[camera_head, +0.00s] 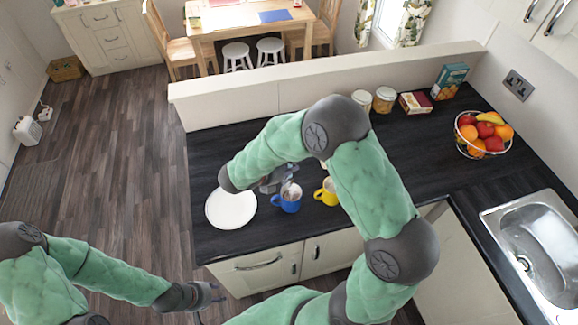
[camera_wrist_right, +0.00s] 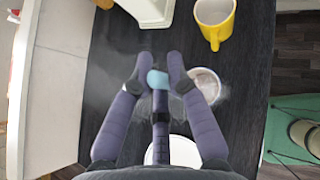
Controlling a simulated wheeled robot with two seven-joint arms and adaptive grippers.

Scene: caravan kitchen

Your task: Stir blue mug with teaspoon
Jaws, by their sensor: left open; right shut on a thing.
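The blue mug (camera_head: 286,201) stands upright on the dark counter, right of the white plate (camera_head: 231,209). The right wrist view shows its round opening (camera_wrist_right: 207,84) with something brownish inside. My right gripper (camera_head: 279,179) is just behind and above the mug in the head view. In the right wrist view its fingertips (camera_wrist_right: 157,76) are closed on a small light-blue piece, which looks like the teaspoon's handle (camera_wrist_right: 157,79). The spoon's bowl is hidden, so I cannot tell whether it is in the mug. My left gripper (camera_head: 208,294) is open and empty, low in front of the counter.
A yellow mug (camera_head: 327,193) stands right of the blue mug, partly behind my right arm. Jars (camera_head: 384,99), boxes (camera_head: 449,81) and a fruit bowl (camera_head: 483,134) stand farther back and right. A sink (camera_head: 541,235) is at far right. A low wall (camera_head: 320,78) edges the counter's back.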

